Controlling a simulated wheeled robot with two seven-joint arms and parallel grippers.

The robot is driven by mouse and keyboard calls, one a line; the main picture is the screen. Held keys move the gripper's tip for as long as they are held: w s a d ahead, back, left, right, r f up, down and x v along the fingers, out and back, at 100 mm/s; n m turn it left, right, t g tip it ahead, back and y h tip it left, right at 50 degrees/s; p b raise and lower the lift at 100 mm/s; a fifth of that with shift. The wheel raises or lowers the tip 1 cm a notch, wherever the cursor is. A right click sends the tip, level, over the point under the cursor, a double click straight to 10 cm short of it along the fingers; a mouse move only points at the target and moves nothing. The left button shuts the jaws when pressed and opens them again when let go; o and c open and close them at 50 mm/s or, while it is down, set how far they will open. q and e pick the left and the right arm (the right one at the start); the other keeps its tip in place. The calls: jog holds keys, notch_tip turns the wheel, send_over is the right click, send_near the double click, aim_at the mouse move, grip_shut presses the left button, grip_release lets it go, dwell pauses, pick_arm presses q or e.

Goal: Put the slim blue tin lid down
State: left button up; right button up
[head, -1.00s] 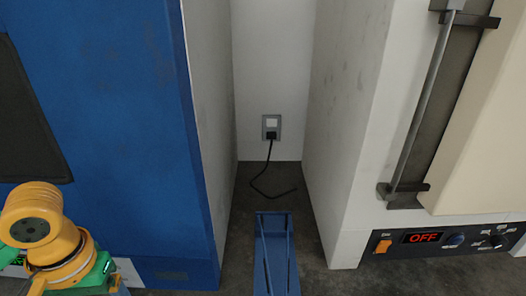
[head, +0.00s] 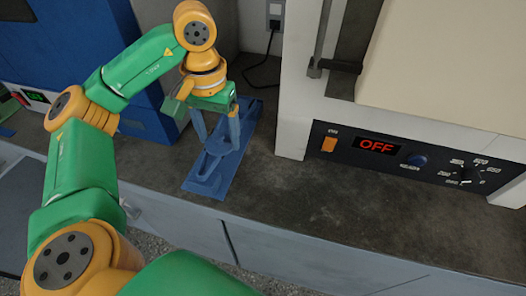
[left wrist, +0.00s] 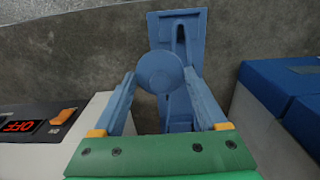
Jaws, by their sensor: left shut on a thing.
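The slim blue tin lid (left wrist: 160,72) shows as a round blue disc between the fingertips of my left gripper (left wrist: 160,78) in the left wrist view. My left gripper (head: 217,143) is shut on it, and its fingers point down over a long blue stand (head: 200,187) on the bench. The stand also shows behind the lid in the left wrist view (left wrist: 178,17). The lid and the stand are nearly the same blue, so I cannot tell whether they touch. My right gripper is not in view.
A white oven-like unit with a dark control panel (head: 400,160) reading OFF stands to the right. A blue cabinet (head: 75,50) stands at the left behind my arm. The grey bench (head: 300,200) is bare between the stand and the panel, up to its front edge.

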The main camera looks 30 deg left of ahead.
pick_arm(q)
send_near(255, 160)
jog(key=shift+s+a+f+p, duration=0.2)
jog(key=shift+s+f+p, duration=0.2)
jog(key=shift+s, duration=0.15)
jog(key=f, duration=0.3)
jog(key=w+f+p, duration=0.1)
jog(key=shift+w+d+f, duration=0.1)
jog(key=shift+d+f, duration=0.15)
jog(key=shift+f, duration=0.4)
jog(key=o, duration=1.4)
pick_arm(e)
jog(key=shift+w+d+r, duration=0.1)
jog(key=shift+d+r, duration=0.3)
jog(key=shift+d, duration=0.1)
